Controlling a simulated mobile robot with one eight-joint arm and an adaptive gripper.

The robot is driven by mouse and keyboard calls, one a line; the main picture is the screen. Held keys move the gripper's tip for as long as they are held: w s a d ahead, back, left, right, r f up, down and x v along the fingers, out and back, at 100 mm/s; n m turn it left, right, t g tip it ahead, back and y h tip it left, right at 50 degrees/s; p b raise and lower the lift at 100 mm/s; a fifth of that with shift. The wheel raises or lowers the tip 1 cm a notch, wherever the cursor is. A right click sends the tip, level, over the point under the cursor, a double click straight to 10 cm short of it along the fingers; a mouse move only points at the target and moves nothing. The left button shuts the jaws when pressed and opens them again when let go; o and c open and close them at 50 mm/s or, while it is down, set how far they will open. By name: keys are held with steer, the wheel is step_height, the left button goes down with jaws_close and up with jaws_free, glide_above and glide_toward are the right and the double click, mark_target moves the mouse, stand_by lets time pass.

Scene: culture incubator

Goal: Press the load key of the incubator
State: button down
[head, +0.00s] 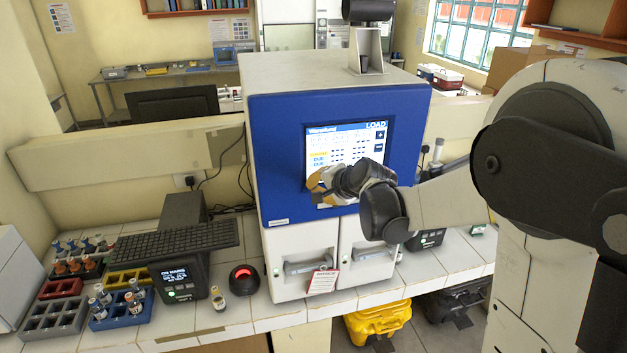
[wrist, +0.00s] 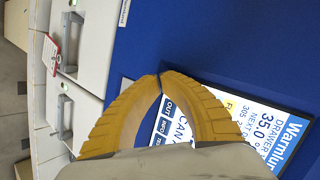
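The incubator (head: 279,110) has a blue front with a lit screen (head: 345,140). The screen (wrist: 245,125) is partly hidden behind the fingers there.
Two white drawers (head: 304,245) with handles sit under the blue panel, with a red-and-white tag (head: 322,281) hanging there. On the bench at left are a keyboard (head: 175,240), a small display unit (head: 180,278), vial racks (head: 120,310) and a red-lit dome (head: 243,279).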

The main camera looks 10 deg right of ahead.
steer(key=shift+s, duration=0.55)
steer(key=shift+s, duration=2.55)
steer(key=s+f+n+g+h+b, duration=0.3)
steer(key=s+f+n+b, duration=0.8)
steer(key=s+f+b, duration=1.6)
steer(key=shift+s+f+g+b, duration=0.25)
steer(key=shift+s+g+b, duration=0.15)
steer(key=shift+b, duration=0.3)
steer(key=shift+w, duration=0.1)
